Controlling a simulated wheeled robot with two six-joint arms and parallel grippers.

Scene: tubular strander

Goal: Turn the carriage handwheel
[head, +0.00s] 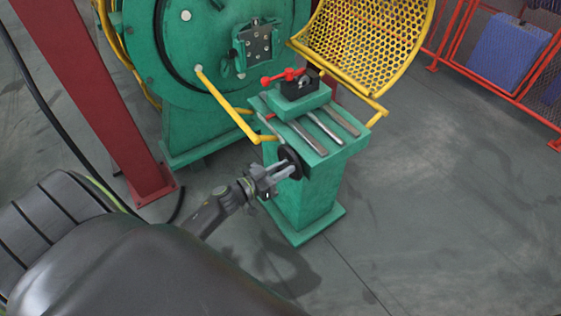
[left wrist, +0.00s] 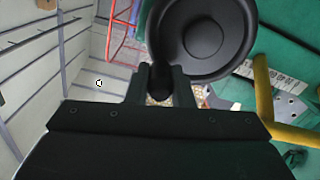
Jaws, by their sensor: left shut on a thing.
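The carriage handwheel (head: 291,160) is a black disc on the near left side of the green carriage stand (head: 305,200). In the left wrist view the handwheel (left wrist: 203,38) fills the upper middle, a dished black wheel with a round hub. My left gripper (head: 284,174) reaches in from the left at the handwheel. In the left wrist view the left gripper's fingers (left wrist: 160,85) close around a dark round piece at the wheel's lower left edge, which looks like its handle. My right gripper is not in view.
A yellow bar (head: 228,105) and a yellow mesh guard (head: 365,42) are close above the stand. A red lever (head: 283,76) sits on the stand's top. A red post (head: 100,90) stands left. The floor to the right is clear.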

